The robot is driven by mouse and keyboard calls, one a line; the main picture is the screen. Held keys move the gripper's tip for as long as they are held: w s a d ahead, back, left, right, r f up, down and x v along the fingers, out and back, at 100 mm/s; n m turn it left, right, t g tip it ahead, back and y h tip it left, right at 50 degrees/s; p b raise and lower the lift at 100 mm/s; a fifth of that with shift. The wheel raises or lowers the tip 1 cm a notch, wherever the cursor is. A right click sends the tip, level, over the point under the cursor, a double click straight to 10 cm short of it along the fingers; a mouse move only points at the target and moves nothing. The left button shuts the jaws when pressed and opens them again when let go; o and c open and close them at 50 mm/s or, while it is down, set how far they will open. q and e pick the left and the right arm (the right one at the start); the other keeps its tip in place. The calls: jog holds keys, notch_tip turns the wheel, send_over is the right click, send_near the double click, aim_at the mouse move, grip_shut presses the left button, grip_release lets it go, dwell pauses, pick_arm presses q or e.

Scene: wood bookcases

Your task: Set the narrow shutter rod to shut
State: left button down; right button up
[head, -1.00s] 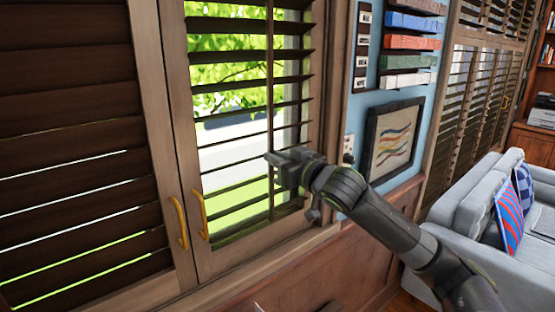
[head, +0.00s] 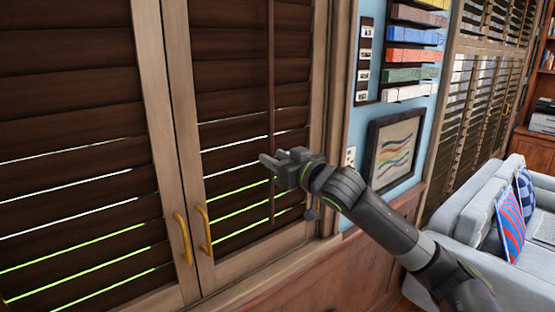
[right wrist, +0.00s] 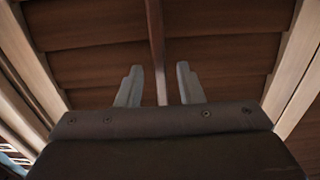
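The narrow shutter panel (head: 235,102) on the right has dark slats lying almost flat, with thin bright slits between its lower slats. Its upright rod (head: 271,60) runs down in front of the slats. My right gripper (head: 268,168) is at the lower part of the rod. In the right wrist view, the two fingers of my right gripper (right wrist: 158,75) stand apart, and the rod (right wrist: 156,45) runs between them with a gap on each side. The rod's lower part is hidden by the gripper body there. My left gripper is not in view.
A wide shutter panel (head: 70,95) is on the left. Yellow handles (head: 205,229) sit at the meeting frames. A framed picture (head: 394,146) and coloured shelves (head: 414,36) hang on the blue wall to the right. A grey sofa (head: 468,208) stands further right.

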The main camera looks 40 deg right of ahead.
jog(key=s+d+p, duration=0.1)
jog(key=s+p, duration=1)
jog(key=s, duration=0.6)
jog(key=shift+s+d+p, duration=0.15)
jog(key=shift+p, duration=0.15)
dwell(0.4)
jog(key=shift+d, duration=0.1)
dwell(0.5)
